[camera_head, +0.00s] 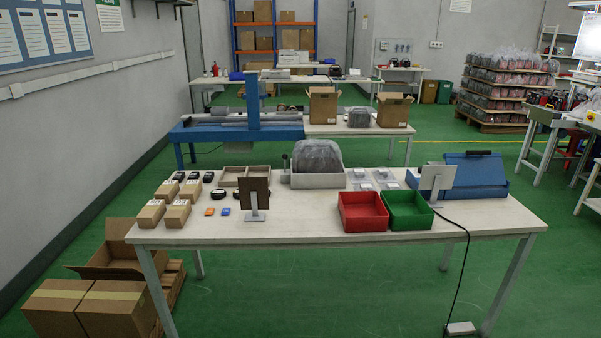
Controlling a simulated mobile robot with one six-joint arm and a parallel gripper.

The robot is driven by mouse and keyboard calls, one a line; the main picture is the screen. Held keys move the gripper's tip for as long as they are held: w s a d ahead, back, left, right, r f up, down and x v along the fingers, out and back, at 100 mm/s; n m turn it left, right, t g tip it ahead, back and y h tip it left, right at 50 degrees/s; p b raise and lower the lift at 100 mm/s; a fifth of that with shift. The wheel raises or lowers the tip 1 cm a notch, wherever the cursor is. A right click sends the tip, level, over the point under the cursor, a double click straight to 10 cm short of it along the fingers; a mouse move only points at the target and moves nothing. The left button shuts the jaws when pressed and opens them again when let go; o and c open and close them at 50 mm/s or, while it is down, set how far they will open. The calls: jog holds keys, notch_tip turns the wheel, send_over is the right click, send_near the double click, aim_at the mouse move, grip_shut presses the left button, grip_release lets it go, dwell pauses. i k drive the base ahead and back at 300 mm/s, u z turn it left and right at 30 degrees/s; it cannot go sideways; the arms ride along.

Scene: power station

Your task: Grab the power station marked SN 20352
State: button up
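A dark grey rounded unit (318,155), seemingly wrapped in clear plastic, sits in a light grey tray (318,181) at the far middle of the near table (300,237). It may be a power station. A similar wrapped unit (360,117) is on the table behind, between two open cardboard boxes. Several more wrapped units (508,85) are stacked on a pallet at the back right. I cannot read any serial number, so I cannot tell which is SN 20352. My gripper is not in view.
Cardboard boxes (88,308) stand on the floor at left.

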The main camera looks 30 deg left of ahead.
aim_at(313, 155)
jog(key=z, duration=0.75)
jog(key=k, duration=0.2)
jog(key=u, duration=2.35)
jog(key=i, duration=1)
jog(key=u, duration=0.15)
jog(key=k, duration=0.45)
